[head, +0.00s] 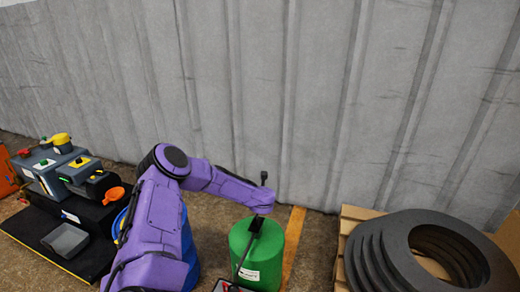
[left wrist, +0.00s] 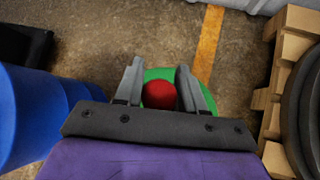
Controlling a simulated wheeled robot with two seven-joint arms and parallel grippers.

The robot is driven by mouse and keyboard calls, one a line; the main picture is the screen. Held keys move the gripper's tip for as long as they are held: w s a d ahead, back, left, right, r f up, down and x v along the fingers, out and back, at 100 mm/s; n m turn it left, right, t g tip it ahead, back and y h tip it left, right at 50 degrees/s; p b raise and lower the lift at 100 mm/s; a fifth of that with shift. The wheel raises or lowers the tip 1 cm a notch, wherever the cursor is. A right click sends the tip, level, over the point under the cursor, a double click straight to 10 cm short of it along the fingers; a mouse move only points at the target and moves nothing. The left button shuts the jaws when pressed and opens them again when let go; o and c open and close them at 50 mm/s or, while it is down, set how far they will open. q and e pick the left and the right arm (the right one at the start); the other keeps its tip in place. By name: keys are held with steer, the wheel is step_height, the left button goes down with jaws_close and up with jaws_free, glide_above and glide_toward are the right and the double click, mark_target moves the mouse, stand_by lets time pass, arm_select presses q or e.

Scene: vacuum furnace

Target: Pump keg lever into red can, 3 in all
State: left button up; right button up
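The green keg (head: 262,262) stands on the floor at bottom centre of the head view. A thin dark rod slants down its front. In the left wrist view its green top (left wrist: 158,74) shows beyond my left gripper (left wrist: 160,80). A round red knob (left wrist: 160,95) lies between the two grey fingers, with small gaps at its sides; the fingers look open. In the head view my left gripper (head: 256,225) is over the keg's top. A red and dark object (head: 226,287) is cut off at the bottom edge; I cannot tell whether it is the red can. My right gripper is not in view.
A blue drum (head: 190,262) stands left of the keg, partly behind my arm. Stacked dark rings (head: 375,262) lie on a wooden pallet (head: 341,270) at right. Machines on a black platform (head: 95,262) stand at left. A grey corrugated wall (head: 320,100) closes the back.

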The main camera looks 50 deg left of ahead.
arm_select(q)
steer(key=shift+o, duration=1.1)
steer(key=shift+f, duration=0.2)
steer(key=shift+r, duration=0.2)
steer(key=p+v, duration=0.5)
steer(key=v, duration=0.5)
steer(key=shift+d, duration=0.15)
